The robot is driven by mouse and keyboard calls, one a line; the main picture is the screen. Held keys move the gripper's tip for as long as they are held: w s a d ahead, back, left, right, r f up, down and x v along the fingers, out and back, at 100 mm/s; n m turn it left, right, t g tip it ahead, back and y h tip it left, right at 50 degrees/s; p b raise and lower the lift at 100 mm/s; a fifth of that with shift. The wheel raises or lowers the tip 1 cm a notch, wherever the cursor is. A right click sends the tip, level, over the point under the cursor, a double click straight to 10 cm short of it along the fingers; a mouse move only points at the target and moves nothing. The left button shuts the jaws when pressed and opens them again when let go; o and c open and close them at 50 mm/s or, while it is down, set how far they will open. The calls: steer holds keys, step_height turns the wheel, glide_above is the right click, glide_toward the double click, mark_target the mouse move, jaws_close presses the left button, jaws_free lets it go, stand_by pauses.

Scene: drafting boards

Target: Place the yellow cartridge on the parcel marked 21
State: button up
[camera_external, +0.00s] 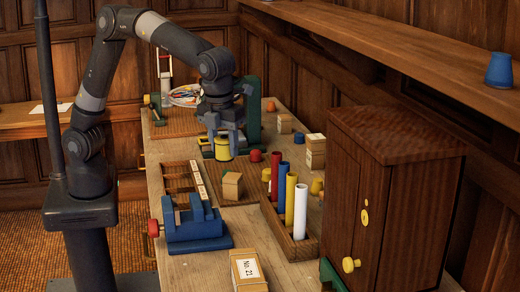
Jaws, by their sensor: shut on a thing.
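My gripper (223,135) points down over the far half of the bench and is shut on the yellow cartridge (222,150), a short cylinder. From this angle I cannot tell whether the cartridge touches what is beneath it. The parcel marked 21 (248,271) is a tan box with a white "No. 21" label, at the near front edge of the bench. Its top looks bare. My gripper is well behind it, far from it.
A blue vise (195,225) stands left of centre. A wooden tray (297,246) holds upright red, blue, yellow and white tubes. A tall dark cabinet (390,195) stands at right. Bench space (220,262) left of the parcel is clear.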

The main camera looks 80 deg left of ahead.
steer(key=s+d+f+m+h, duration=0.1)
steer(key=s+d+m, duration=0.5)
steer(key=d, duration=0.6)
steer(key=s+d+m, duration=0.5)
steer(key=s+d, duration=0.1)
steer(key=d, duration=0.7)
glide_above(244, 253)
steer(key=f, duration=0.7)
steer(key=shift+s, duration=0.3)
steer(key=shift+f, duration=1.95)
steer(key=shift+f, duration=0.1)
steer(key=o, duration=1)
steer(key=shift+c, duration=0.2)
step_height(244, 253, up, 12)
steer(key=s, duration=0.1)
steer(key=shift+s+a, duration=0.2)
